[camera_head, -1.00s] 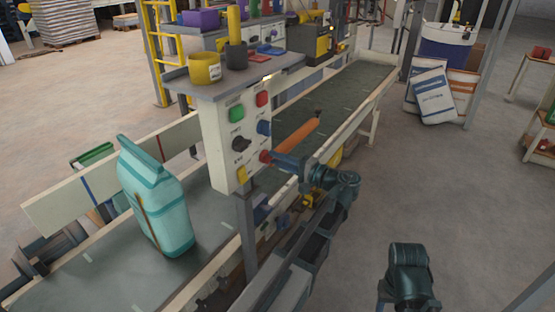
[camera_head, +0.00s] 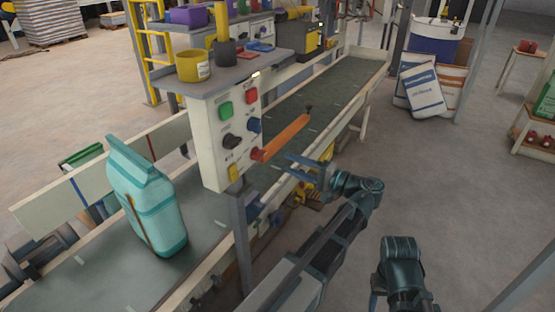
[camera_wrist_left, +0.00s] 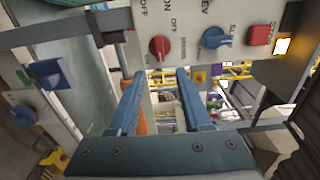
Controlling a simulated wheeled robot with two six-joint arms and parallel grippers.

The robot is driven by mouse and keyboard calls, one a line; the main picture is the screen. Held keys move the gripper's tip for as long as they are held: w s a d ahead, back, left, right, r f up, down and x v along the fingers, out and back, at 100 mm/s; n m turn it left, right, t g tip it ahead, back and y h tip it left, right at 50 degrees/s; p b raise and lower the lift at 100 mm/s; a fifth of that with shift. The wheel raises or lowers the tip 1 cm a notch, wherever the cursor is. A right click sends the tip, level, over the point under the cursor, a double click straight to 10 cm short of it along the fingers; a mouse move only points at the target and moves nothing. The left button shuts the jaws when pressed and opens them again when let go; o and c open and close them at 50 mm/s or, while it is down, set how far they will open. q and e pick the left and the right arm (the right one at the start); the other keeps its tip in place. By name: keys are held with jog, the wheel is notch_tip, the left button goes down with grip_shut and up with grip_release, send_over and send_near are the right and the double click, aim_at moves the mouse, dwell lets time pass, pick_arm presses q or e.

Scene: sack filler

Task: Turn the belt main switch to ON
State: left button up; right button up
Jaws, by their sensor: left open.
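The control panel (camera_head: 222,150) is a pale upright box with coloured buttons and knobs. Its red rotary knob (camera_head: 258,154) is low on the right side; the left wrist view shows a red knob (camera_wrist_left: 160,47) beside ON and OFF lettering. I cannot tell from the small lettering which setting it points to. My left gripper (camera_head: 287,163) is open and empty, to the right of the panel and apart from the knob. In the wrist view its two blue fingers (camera_wrist_left: 160,73) point toward the red knob, with a gap between them.
A blue knob (camera_wrist_left: 215,38) and a red button (camera_wrist_left: 258,35) sit beside the red knob. An orange bar (camera_head: 285,137) lies close behind my fingers. A teal sack (camera_head: 150,205) stands on the conveyor belt (camera_head: 75,285). Open floor is at the right.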

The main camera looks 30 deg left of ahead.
pick_arm(q)
jog(key=shift+s+d, duration=0.2)
jog(key=shift+d, duration=2.5)
jog(key=s+a+f+h, duration=0.2)
jog(key=f+h, duration=0.1)
jog(key=f, duration=0.2)
jog(key=s+a+f+h, duration=0.2)
jog(key=f+h, duration=0.1)
jog(key=f, duration=0.2)
jog(key=s+d+f+n+h, duration=0.1)
jog(key=s+d+f+h, duration=0.25)
jog(key=f+h, duration=0.25)
jog(key=s+d+f+h, duration=0.3)
jog(key=d+f+h, duration=0.2)
jog(key=f+h, duration=0.1)
jog(key=s+d+m+g+y, duration=0.1)
jog(key=s+d+m, duration=0.4)
jog(key=d, duration=0.6)
notch_tip(320, 180, up, 17)
jog(key=s+n+p, duration=0.1)
jog(key=p, duration=1.6)
jog(key=shift+d+r, duration=0.2)
jog(key=shift+d, duration=0.1)
jog(key=shift+s, duration=0.1)
